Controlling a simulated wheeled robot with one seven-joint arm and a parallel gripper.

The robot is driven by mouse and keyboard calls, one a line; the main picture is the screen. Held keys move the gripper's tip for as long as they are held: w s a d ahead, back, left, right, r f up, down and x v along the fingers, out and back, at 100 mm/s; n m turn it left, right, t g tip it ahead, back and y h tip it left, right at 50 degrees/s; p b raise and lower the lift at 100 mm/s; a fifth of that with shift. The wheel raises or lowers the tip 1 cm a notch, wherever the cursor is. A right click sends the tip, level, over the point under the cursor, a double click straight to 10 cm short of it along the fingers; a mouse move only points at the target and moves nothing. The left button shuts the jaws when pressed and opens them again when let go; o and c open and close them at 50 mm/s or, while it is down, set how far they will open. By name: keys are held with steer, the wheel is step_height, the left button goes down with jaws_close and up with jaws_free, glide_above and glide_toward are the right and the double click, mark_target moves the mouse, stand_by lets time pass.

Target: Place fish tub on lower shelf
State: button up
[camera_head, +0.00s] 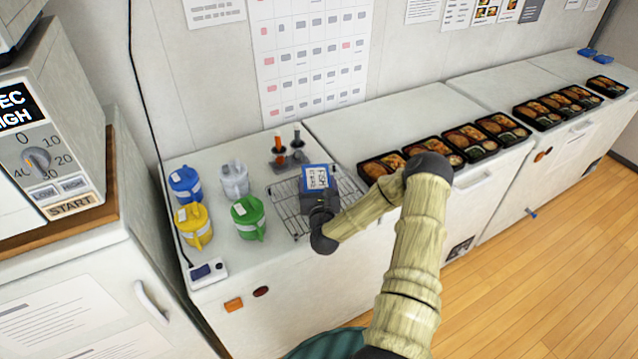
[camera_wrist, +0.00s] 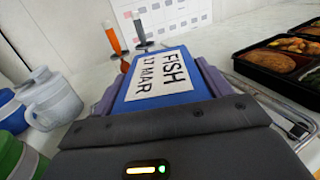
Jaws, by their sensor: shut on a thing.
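The fish tub (camera_head: 316,178) has a blue lid with a white label. In the wrist view the tub (camera_wrist: 166,80) fills the middle, and its label reads "FISH 17 MAR". My gripper (camera_head: 320,200) is shut on the tub, with a finger along each side in the wrist view. The tub is at the wire rack (camera_head: 286,205) on the white counter (camera_head: 230,272). I cannot tell whether it touches the rack. The tub's underside is hidden. I cannot make out a lower shelf apart from this rack.
Blue (camera_head: 185,184), grey (camera_head: 234,179), yellow (camera_head: 193,226) and green (camera_head: 248,217) jugs stand left of the rack. Upright tools with orange and dark handles (camera_head: 279,146) stand behind it. Several bento trays (camera_head: 466,143) line the counter to the right. A microwave (camera_head: 50,140) is at left.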

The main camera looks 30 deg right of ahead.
steer(key=shift+a+f, duration=0.15)
steer(key=o, duration=1.2)
steer(key=shift+s, duration=0.1)
steer(key=shift+o, duration=0.5)
steer(key=shift+d, duration=0.2)
